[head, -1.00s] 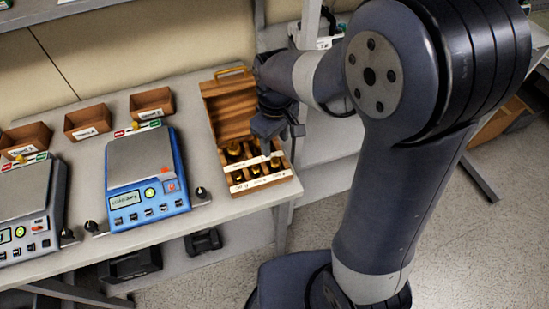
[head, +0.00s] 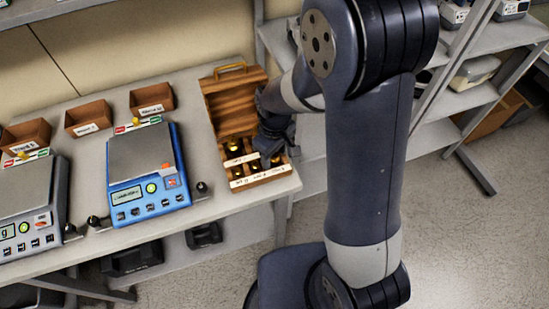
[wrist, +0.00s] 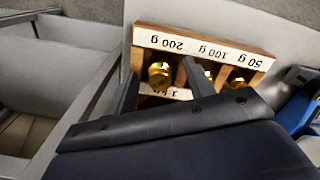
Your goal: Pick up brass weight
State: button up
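The open wooden box (head: 262,181) holds brass weights in compartments near the table's right end. In the wrist view the box (wrist: 262,62) has upside-down labels reading 200 g, 100 g and 50 g. A brass weight (wrist: 159,75) by the 200 g label lies between the two fingers of my gripper (wrist: 161,68). The fingers are apart, one on each side of it; I cannot tell whether they touch it. Another brass weight (wrist: 237,83) sits by the 50 g label, and one by 100 g is partly hidden by a finger. In the head view my gripper (head: 270,150) is over the box's right side.
The box's raised lid (head: 237,108) stands behind the compartments. A blue scale (head: 147,190) is to the left, with a grey scale (head: 30,215) farther left. Small brown bins (head: 87,118) line the back. Shelving (head: 480,100) stands to the right.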

jog(key=c, duration=1.1)
grip_shut()
jog(key=shift+r, duration=0.15)
